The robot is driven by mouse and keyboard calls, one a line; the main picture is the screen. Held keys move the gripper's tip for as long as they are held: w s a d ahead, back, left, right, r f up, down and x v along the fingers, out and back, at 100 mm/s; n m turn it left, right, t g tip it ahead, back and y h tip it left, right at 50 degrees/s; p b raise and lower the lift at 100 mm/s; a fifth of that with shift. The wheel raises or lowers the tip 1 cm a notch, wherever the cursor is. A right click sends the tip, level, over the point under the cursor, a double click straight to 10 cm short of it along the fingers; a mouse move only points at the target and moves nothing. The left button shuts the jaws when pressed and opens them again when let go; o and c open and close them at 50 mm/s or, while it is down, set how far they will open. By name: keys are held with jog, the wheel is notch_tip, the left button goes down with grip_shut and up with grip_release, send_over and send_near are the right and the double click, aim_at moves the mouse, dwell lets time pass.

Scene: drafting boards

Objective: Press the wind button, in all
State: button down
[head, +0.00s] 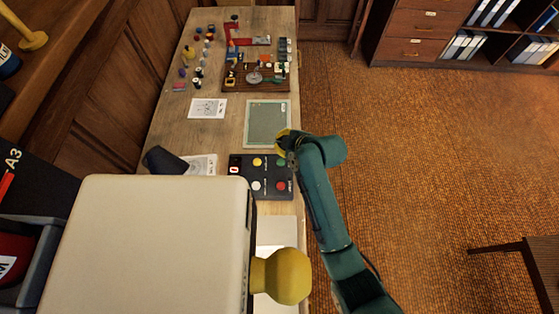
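A black button panel (267,190) lies on the long wooden table. The labels are too small to read, so I cannot tell which button is the wind button. My gripper (284,147) is above the panel's far right edge, near the green button. Its fingers are hidden or too small to tell open from shut.
A green board (267,124) lies just beyond the panel. Printed sheets (207,109) lie to the left, and a dark curved object (165,161) stands beside the panel. A wooden tray (238,86) with several small parts is farther back.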

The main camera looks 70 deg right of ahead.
aim_at(280, 160)
notch_tip(280, 160, down, 8)
jog(key=b, duration=0.7)
jog(key=shift+f, duration=0.4)
dwell(0.8)
jog(key=shift+f+b, duration=0.4)
jog(key=shift+f, duration=0.55)
dwell(0.6)
jog(key=shift+r+p, duration=0.6)
jog(key=shift+r, duration=0.3)
